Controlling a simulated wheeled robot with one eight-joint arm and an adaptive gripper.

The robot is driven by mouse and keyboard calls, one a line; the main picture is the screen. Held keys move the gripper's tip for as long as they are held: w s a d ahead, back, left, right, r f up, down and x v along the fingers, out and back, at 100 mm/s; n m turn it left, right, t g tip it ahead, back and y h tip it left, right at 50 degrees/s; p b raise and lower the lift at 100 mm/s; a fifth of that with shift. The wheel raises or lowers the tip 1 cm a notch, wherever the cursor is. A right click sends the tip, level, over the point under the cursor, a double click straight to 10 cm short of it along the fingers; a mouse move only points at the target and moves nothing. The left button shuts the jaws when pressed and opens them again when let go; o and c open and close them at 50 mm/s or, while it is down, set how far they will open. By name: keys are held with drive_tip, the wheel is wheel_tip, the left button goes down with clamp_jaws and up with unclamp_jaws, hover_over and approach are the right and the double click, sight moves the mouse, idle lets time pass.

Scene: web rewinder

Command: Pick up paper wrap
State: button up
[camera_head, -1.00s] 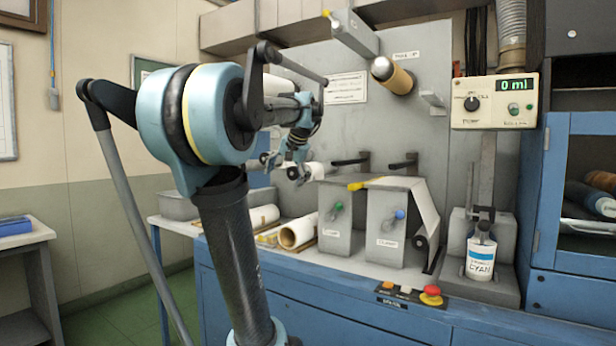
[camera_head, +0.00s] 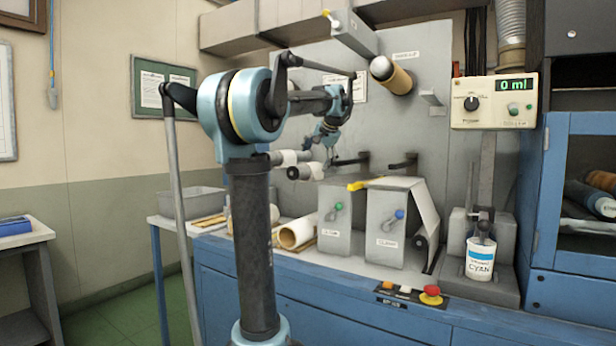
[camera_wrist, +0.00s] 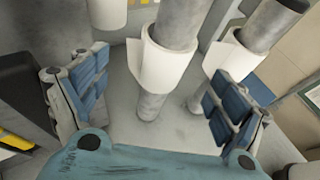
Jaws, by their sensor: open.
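Two grey rods stick out from the machine panel, each with a white paper wrap around it. In the wrist view, one paper wrap (camera_wrist: 165,62) is near the middle and another paper wrap (camera_wrist: 228,62) is to its right. In the head view, they show as small white sleeves (camera_head: 290,158) (camera_head: 312,171) below my gripper (camera_head: 325,140). My gripper is open and empty. In the wrist view, its blue-padded fingers (camera_wrist: 160,72) stand wide apart, with the middle wrap between them in the picture. I cannot tell how far away it is. No contact is visible.
Paper rolls (camera_head: 297,233) lie on the bench beside two grey boxes with knobs (camera_head: 338,222) (camera_head: 388,228). A brown-wrapped roller (camera_head: 392,76) juts from the panel above. A cyan can (camera_head: 480,257) and a red button (camera_head: 430,295) are at the right.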

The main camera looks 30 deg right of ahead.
sight(312, 167)
drive_tip(key=x, duration=0.5)
drive_tip(key=shift+w, duration=0.1)
drive_tip(key=shift+w+r+x, duration=0.1)
drive_tip(key=shift+w+x, duration=0.05)
drive_tip(key=shift+x, duration=1.2)
drive_tip(key=shift+w+r+x, duration=0.1)
drive_tip(key=shift+r+x, duration=0.05)
drive_tip(key=shift+x, duration=1.2)
drive_tip(key=shift+a, duration=0.1)
drive_tip(key=c, duration=1.2)
